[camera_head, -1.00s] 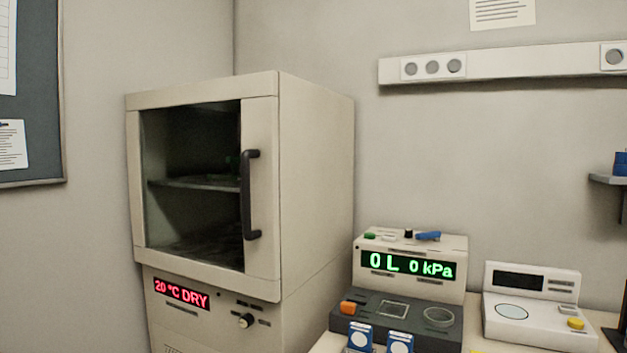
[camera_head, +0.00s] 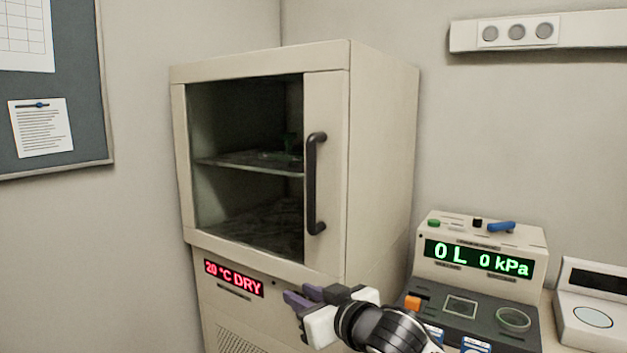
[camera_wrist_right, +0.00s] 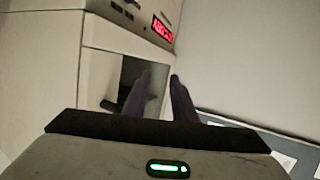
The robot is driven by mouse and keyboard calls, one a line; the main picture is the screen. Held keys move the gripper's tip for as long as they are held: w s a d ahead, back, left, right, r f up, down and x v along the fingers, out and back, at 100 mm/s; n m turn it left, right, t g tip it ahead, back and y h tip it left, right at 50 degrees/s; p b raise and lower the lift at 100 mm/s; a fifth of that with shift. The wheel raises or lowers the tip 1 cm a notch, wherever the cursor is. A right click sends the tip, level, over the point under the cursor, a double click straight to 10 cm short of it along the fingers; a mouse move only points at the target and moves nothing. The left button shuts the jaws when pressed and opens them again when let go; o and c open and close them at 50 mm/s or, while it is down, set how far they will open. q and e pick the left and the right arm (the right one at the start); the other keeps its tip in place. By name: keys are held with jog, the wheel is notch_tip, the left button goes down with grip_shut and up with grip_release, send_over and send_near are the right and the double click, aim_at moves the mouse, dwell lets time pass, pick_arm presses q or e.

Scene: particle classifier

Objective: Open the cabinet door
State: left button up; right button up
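The cabinet (camera_head: 385,150) is beige, and its door (camera_head: 327,90) is shut, with a dark window. A dark vertical bar handle (camera_head: 312,185) is on the door's right side. My right gripper (camera_head: 299,297) is in front of the cabinet, below and slightly left of the handle, apart from it. In the right wrist view its two purple fingers (camera_wrist_right: 160,95) stand apart with nothing between them. The door (camera_wrist_right: 108,38) shows there too, behind the fingers. My left gripper is not in view.
A red display (camera_head: 233,278) reading 20 °C DRY is below the door. A device with a green display (camera_head: 478,258) stands to the cabinet's right, close to my right arm, with a white instrument (camera_head: 592,305) farther right. The space before the door is clear.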

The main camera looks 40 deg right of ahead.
aim_at(313, 172)
jog(key=s+d+r+m+t+h+p, duration=0.1)
jog(key=d+r, duration=0.2)
jog(key=r, duration=0.8)
jog(key=d+r+m+t+h+p, duration=0.1)
jog(key=d+r+m+t+h, duration=0.15)
jog(key=r, duration=0.85)
jog(key=shift+n+g+y, duration=0.35)
jog(key=shift+n+g, duration=0.1)
jog(key=w, duration=0.3)
jog(key=w+d+p, duration=0.1)
jog(key=w, duration=0.2)
jog(key=w+d+p, duration=0.1)
jog(key=w, duration=0.2)
jog(key=shift+w+d+f, duration=0.1)
jog(key=shift+w+f, duration=0.05)
jog(key=shift+c, duration=0.3)
grip_shut()
